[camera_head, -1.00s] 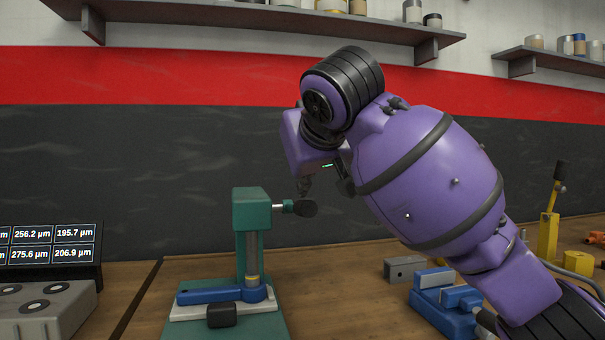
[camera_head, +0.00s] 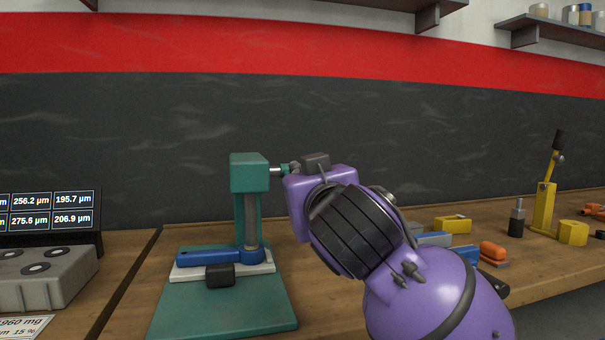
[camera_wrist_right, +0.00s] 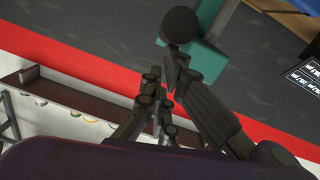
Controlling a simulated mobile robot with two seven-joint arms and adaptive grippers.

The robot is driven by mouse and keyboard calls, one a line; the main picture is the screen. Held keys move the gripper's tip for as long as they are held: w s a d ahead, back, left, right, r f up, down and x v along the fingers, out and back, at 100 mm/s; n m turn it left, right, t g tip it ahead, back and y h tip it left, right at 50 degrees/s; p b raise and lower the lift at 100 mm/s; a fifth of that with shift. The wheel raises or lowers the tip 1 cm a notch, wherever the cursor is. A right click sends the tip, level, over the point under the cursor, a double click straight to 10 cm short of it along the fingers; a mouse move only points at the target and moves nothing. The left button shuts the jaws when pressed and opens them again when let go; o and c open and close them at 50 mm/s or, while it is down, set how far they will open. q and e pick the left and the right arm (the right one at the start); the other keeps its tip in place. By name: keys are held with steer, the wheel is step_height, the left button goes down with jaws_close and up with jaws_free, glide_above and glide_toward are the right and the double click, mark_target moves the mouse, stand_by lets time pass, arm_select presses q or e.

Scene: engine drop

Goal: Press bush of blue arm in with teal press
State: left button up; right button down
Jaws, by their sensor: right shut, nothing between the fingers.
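The teal press (camera_head: 249,172) stands on its teal base (camera_head: 225,312) in the head view. Its grey ram (camera_head: 251,220) reaches down to the round end of the blue arm (camera_head: 214,258), which lies on a pale plate. I cannot make out the bush under the ram. My purple right wrist is just right of the press head and hides most of the lever. In the right wrist view my right gripper (camera_wrist_right: 165,70) is shut and empty, close to the lever's black knob (camera_wrist_right: 180,25); I cannot tell whether they touch. My left gripper is not in view.
A monitor (camera_head: 48,212) and a grey block (camera_head: 45,275) stand left of the press. Right of my arm are a yellow block (camera_head: 452,224), an orange part (camera_head: 492,251) and a yellow lever tool (camera_head: 546,205). A black block (camera_head: 220,275) sits in front of the blue arm.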

steer(key=shift+w+d+f, duration=0.1)
steer(key=v, duration=1.2)
